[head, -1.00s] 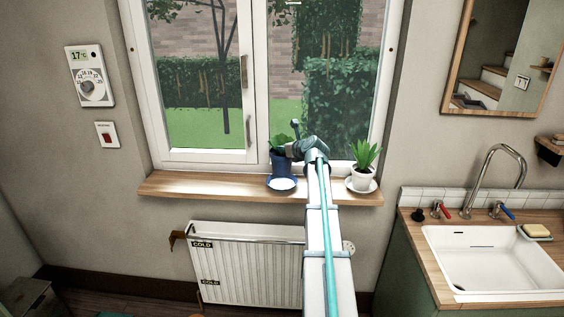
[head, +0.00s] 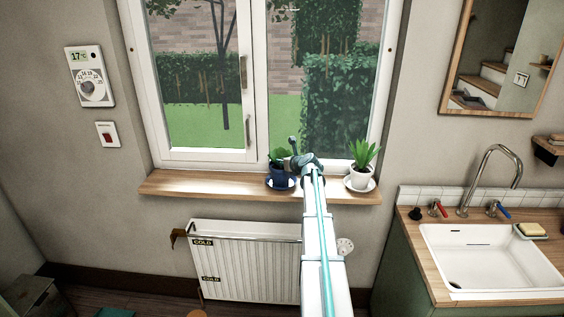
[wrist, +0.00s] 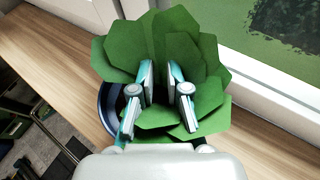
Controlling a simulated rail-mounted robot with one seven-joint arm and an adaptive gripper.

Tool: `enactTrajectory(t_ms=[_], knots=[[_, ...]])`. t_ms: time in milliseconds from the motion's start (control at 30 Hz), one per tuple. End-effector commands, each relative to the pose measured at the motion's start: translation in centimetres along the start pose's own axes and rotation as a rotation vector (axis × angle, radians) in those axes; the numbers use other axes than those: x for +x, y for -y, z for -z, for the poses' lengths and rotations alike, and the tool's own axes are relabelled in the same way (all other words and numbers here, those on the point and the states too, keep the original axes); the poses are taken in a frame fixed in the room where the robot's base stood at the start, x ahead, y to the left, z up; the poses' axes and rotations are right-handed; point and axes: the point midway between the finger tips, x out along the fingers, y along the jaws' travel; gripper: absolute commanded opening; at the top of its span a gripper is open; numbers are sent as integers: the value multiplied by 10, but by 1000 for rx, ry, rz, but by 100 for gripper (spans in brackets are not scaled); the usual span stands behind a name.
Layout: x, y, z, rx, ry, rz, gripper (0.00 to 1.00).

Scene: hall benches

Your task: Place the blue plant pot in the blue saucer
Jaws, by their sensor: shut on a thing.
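The blue plant pot (head: 280,174) with green leaves is upright on the windowsill in the head view. It stands within the blue saucer (head: 268,184), whose rim shows around its base. Whether the pot's base fully touches the saucer is too small to tell. My gripper (head: 289,164) is at the pot's top right and is shut on the pot. In the wrist view my gripper (wrist: 161,78) reaches down among broad green leaves, which hide the grasped part. A dark blue rim shows left of the leaves there.
A white pot with a spiky plant (head: 362,170) stands on a white saucer to the right on the wooden windowsill (head: 210,184). The window is behind. A radiator (head: 245,262) is below, and a sink (head: 490,255) is at the right. The sill's left part is clear.

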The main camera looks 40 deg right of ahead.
Motion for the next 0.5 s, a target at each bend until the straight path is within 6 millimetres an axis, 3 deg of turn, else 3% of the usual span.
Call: enactTrajectory(t_ms=[233, 267, 367, 500], knots=[[1, 0, 3, 0, 1, 1, 0], [1, 0, 3, 0, 0, 0, 19], [1, 0, 3, 0, 0, 0, 36], [1, 0, 2, 0, 0, 0, 40]])
